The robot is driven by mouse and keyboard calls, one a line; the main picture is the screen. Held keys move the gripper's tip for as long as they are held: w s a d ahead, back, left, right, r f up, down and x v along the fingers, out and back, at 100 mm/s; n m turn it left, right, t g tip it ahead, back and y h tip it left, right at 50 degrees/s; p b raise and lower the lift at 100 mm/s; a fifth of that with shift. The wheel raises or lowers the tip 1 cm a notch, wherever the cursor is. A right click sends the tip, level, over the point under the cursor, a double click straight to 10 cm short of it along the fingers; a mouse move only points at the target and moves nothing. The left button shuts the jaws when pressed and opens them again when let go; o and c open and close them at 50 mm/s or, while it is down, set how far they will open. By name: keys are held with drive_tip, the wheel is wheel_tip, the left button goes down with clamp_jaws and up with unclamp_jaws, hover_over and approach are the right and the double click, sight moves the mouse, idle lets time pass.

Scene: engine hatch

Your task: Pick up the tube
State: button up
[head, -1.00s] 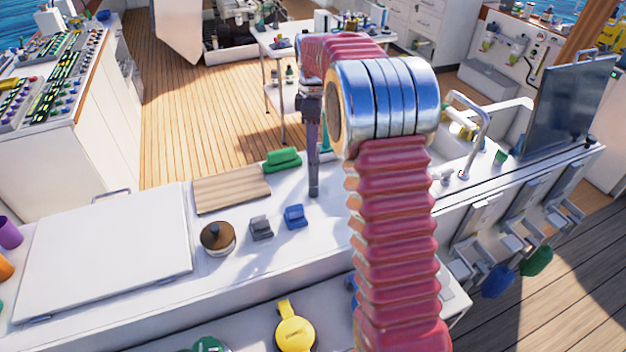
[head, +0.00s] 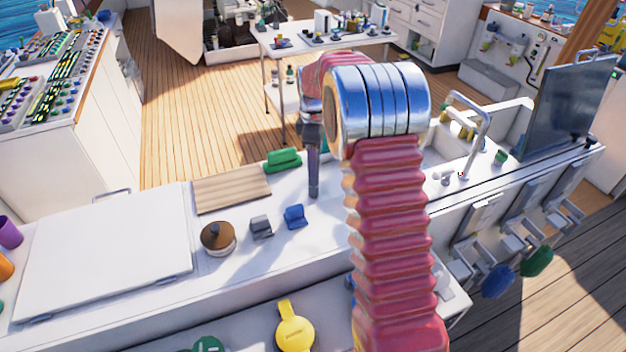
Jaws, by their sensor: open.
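My gripper (head: 313,190) hangs pointing down over the white counter (head: 325,225), to the left of my red ribbed arm. It is open, but I see it nearly edge-on, so the gap between the fingers does not show. No thing stands out clearly as the tube. A purple cylinder (head: 9,232) and an orange cylinder (head: 5,266) are cut off by the left edge, far from my gripper. My arm hides part of the counter.
Near my gripper are a green block-like thing (head: 283,160), a blue holder (head: 295,217), a grey holder (head: 261,228) and a brown-lidded pot (head: 218,238). A wooden board (head: 232,189) and a white hatch lid (head: 105,250) lie left. A sink tap (head: 482,140) stands right.

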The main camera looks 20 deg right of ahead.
drive_tip(key=shift+f, duration=0.75)
drive_tip(key=shift+c, duration=0.3)
clamp_jaws()
